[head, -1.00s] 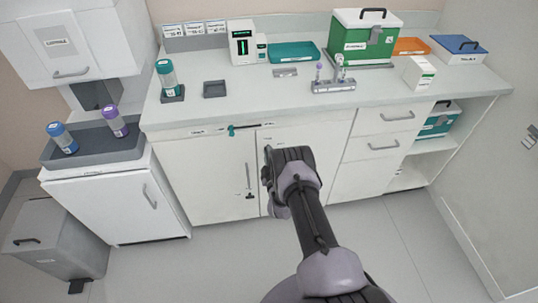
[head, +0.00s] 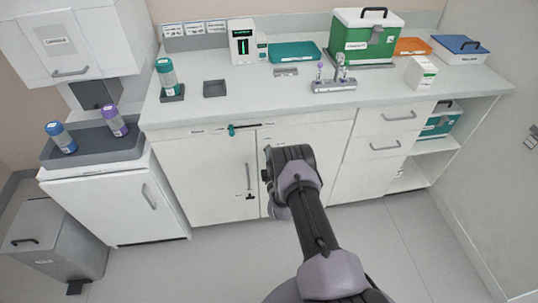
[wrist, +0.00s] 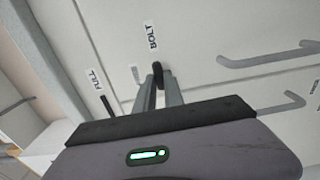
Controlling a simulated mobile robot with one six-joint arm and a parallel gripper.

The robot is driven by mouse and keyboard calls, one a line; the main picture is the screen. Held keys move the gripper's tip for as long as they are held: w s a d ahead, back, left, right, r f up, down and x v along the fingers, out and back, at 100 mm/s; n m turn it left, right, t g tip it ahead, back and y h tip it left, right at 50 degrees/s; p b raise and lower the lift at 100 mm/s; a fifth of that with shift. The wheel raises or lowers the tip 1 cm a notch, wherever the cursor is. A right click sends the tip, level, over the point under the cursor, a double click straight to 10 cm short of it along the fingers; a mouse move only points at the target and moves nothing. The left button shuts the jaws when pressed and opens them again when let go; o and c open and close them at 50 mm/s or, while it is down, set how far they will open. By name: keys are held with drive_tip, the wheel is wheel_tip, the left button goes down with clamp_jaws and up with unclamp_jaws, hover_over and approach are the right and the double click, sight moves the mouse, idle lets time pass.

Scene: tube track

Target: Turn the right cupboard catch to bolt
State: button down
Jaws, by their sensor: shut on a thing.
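The right cupboard door (head: 325,140) is under the counter, partly hidden by my arm in the head view. In the wrist view, a small dark catch (wrist: 157,70) is on the pale front, close to a label reading BOLT (wrist: 152,37). My gripper (wrist: 158,84) is shut on this catch, with one finger on either side. How far the catch is turned is hard to tell. In the head view my gripper (head: 270,165) is in front of the right door; its fingertips and the catch are hidden there.
A second label (wrist: 94,80) and a dark bar (wrist: 107,106) are left of my fingers. Drawer handles (wrist: 265,58) stick out at right. A teal slider (head: 232,130) sits above. The floor in front is clear.

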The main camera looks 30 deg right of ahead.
idle(0.3)
drive_tip(key=c, duration=1.4)
unclamp_jaws()
drive_tip(key=shift+c, duration=0.2)
drive_tip(key=p+v, duration=0.7)
drive_tip(key=v, duration=1)
drive_tip(key=shift+s+p, duration=0.25)
drive_tip(key=shift+p, duration=0.15)
drive_tip(key=shift+r, duration=0.1)
